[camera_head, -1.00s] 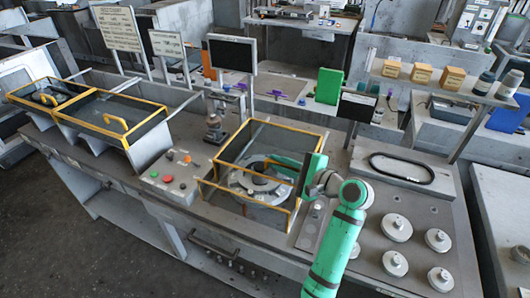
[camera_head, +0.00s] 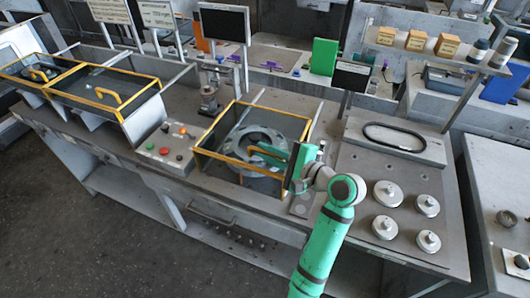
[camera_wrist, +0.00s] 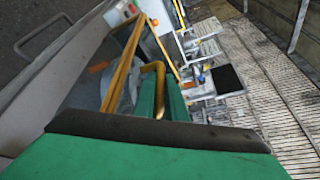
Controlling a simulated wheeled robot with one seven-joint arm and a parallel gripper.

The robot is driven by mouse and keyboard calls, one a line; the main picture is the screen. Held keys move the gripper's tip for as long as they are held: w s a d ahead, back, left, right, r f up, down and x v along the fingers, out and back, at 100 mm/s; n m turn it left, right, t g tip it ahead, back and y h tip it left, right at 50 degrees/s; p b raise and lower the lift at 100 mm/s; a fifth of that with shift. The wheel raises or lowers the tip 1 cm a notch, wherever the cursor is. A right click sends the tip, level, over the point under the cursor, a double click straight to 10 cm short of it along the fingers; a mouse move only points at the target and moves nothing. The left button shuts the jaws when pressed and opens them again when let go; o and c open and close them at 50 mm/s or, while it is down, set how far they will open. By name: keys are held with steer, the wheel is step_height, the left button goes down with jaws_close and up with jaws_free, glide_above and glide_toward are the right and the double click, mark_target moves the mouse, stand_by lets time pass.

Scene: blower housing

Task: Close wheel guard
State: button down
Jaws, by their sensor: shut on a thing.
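The wheel guard (camera_head: 214,157) is a yellow-edged frame with see-through panels on the bench. It surrounds a round grey wheel (camera_head: 240,140), part of which shows through it. My green gripper (camera_head: 268,152) reaches over the guard's right side, with its fingers at the yellow handle. In the wrist view my gripper (camera_wrist: 162,98) is shut on the curved yellow handle (camera_wrist: 158,70), beside the guard's yellow edge bar (camera_wrist: 124,66). The fingers hide part of the handle. I cannot tell whether the guard's frame sits fully down.
A control box with coloured buttons (camera_head: 165,145) is left of the guard, and a yellow-edged bin (camera_head: 110,90) is beyond it. Several round grey parts (camera_head: 387,194) stand on the plate at right. A dark screen (camera_head: 224,22) stands behind the guard.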

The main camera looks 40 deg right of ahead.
steer(key=c, duration=2.1)
jaws_free()
steer(key=shift+w+a+f, duration=0.1)
steer(key=shift+w+a, duration=0.05)
steer(key=shift+a, duration=0.5)
steer(key=shift+d, duration=0.1)
steer(key=shift+d, duration=0.2)
steer(key=v, duration=1.1)
